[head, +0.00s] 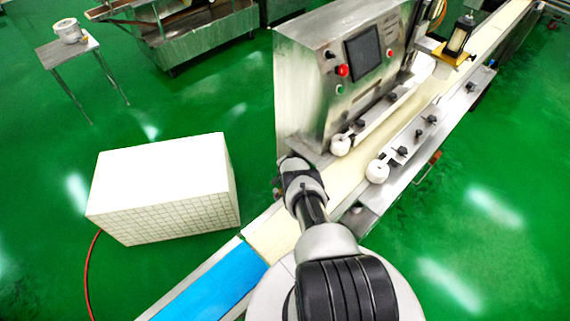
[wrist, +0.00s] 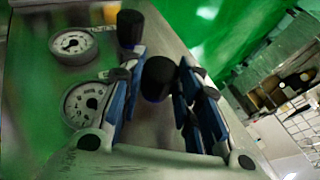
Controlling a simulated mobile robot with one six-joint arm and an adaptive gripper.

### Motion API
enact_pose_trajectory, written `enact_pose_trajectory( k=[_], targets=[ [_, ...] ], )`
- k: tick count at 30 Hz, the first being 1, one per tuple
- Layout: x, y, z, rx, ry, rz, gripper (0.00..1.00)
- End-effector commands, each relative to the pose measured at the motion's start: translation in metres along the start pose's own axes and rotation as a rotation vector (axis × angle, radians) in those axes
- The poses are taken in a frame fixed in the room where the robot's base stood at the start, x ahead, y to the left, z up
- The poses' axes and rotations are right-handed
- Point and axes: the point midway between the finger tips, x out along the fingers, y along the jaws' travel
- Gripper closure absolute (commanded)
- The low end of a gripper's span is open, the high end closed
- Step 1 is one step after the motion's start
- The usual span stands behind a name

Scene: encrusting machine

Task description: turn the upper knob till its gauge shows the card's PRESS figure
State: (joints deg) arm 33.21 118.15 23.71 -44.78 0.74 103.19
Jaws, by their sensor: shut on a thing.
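In the wrist view a steel panel carries two round white gauges, one farther off (wrist: 73,44) and one nearer (wrist: 87,103). Their needles and figures are too blurred to read. A black knob (wrist: 130,28) stands beside the farther gauge. A second black knob (wrist: 158,79) stands beside the nearer gauge, between the fingers of my gripper (wrist: 161,72), which is shut on it. I cannot tell from this tilted view which knob is the upper one. In the head view my gripper (head: 289,164) is at the machine's near end, and the gauges and knobs are hidden there. I cannot make out the card.
The steel machine (head: 310,85) has a screen, a red button (head: 343,70) and a green one. A pale conveyor belt (head: 350,176) runs past it, with a blue section (head: 215,285) in front. A white tiled block (head: 165,185) stands left on open green floor.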

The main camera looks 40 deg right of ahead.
Motion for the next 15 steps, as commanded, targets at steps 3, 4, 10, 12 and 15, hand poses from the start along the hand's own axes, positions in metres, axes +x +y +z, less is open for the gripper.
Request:
enact_pose_trajectory(
  k=[3, 4, 10, 12, 15],
  targets=[
    [0.0001, -0.0013, -0.0008, 0.0, 0.001, -0.001, 0.93],
    [0.0001, -0.0012, -0.0008, 0.0, 0.001, -0.001, 0.93],
    [0.0, -0.001, -0.0006, 0.0, 0.001, 0.0, 0.61],
    [0.0001, -0.0008, -0.0005, 0.0, 0.001, 0.0, 0.61],
    [0.0001, -0.0005, -0.0003, 0.0, 0.0, 0.001, 0.61]
  ],
)
